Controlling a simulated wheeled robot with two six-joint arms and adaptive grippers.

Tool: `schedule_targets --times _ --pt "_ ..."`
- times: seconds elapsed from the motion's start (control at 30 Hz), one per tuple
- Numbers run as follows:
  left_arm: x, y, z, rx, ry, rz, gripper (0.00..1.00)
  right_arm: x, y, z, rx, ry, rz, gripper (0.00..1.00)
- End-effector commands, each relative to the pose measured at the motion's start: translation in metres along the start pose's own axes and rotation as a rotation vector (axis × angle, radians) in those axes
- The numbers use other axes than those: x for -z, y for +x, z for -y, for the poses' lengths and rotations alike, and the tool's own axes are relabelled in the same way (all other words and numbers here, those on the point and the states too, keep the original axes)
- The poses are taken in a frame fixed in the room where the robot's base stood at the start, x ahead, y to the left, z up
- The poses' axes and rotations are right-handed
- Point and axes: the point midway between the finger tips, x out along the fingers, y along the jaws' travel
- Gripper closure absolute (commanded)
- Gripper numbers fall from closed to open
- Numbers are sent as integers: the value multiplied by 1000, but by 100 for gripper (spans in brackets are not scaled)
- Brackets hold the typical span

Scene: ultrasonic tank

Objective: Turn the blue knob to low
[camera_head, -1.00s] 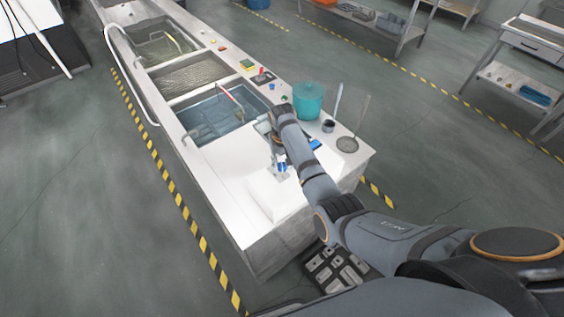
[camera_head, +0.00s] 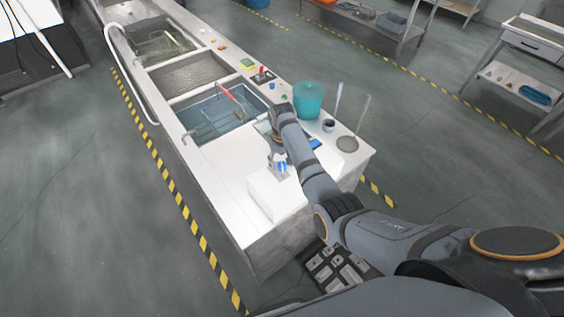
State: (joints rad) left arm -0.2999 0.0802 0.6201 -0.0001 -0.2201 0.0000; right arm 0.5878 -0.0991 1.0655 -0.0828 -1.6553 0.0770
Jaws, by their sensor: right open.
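A small blue part (camera_head: 282,167), which looks like the blue knob, shows at the near end of the long white counter, by a raised white block (camera_head: 268,196). My right gripper (camera_head: 276,158) is open, right at this blue part. My right arm comes in from the lower right and bends down over the counter. The gripper and blue part overlap in the picture, and I cannot tell whether they touch. The knob's marks and setting are too small to read. My left gripper is not in view.
The counter holds sunken tanks, the nearest with water (camera_head: 212,112). A teal bucket (camera_head: 308,100), a dark cup (camera_head: 328,125) and a round mesh strainer (camera_head: 347,144) stand right of my wrist. A red-handled switch (camera_head: 263,72) and a yellow-green sponge (camera_head: 246,64) lie farther back.

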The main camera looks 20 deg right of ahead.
Motion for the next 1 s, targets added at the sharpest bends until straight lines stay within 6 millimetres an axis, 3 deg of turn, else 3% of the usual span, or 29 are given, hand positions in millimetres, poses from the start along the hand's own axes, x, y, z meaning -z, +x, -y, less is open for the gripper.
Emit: schedule_targets --times 0.17,0.6,0.77,1.0 --pt "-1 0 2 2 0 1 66 1 -8 0 0 0 -2 46" --pt "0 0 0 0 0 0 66 1 -103 0 0 0 -3 46" --pt "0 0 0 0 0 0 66 0 -118 0 0 0 -1 46" --pt "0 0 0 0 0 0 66 0 -120 0 0 0 1 46"
